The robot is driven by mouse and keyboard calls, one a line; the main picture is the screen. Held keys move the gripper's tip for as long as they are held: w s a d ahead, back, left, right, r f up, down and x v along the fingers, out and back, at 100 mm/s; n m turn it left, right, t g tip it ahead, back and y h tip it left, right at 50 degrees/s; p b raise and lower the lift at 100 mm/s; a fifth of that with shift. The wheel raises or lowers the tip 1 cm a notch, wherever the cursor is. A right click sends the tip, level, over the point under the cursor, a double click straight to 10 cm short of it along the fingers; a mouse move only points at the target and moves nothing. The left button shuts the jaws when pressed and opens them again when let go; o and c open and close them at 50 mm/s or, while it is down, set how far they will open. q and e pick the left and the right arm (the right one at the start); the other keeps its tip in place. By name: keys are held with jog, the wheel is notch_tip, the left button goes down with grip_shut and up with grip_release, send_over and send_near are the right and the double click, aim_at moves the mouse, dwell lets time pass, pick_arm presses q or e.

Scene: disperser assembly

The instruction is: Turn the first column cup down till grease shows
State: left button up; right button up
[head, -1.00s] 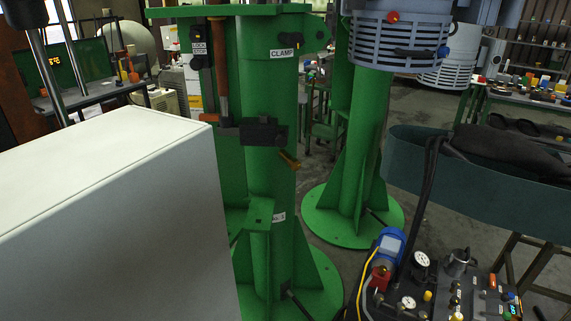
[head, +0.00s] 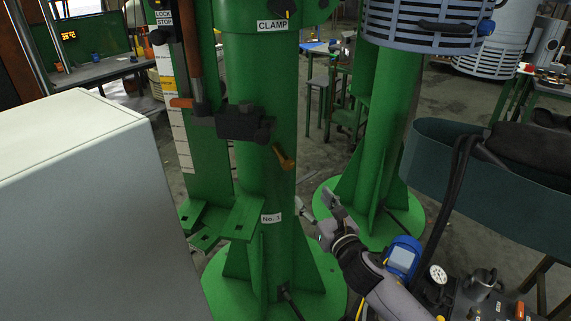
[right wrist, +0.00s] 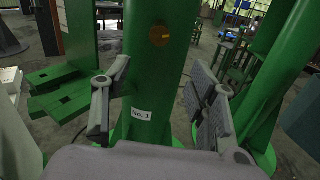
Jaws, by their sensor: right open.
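The first column (head: 262,185) is green, with a "No. 1" label and a "CLAMP" plate. A small brass cup (head: 284,157) sticks out from it at an angle, just right of a dark block (head: 240,122). In the right wrist view the cup (right wrist: 159,36) is a round brass disc on the column, seen end on. My right gripper (head: 318,208) is below and right of the cup, apart from it. In the right wrist view its fingers (right wrist: 157,82) are spread wide with nothing between them, the label behind them. No grease can be made out. My left gripper is out of view.
A large pale cabinet (head: 85,190) fills the left. A second green column (head: 388,130) stands behind right. A panel with a gauge (head: 437,274) and a blue device (head: 402,257) is at lower right, beside a teal trough (head: 460,190). Green brackets (head: 232,220) jut from the column's left.

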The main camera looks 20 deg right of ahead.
send_near(289, 165)
jog(key=w, duration=0.3)
jog(key=w+p, duration=0.1)
jog(key=w, duration=0.2)
jog(key=w+a, duration=0.1)
jog(key=w, duration=0.2)
jog(key=shift+w+r, duration=0.1)
jog(key=shift+w, duration=0.15)
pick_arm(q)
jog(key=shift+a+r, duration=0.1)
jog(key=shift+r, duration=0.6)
pick_arm(e)
jog(key=shift+c, duration=0.2)
jog(key=c, duration=1.1)
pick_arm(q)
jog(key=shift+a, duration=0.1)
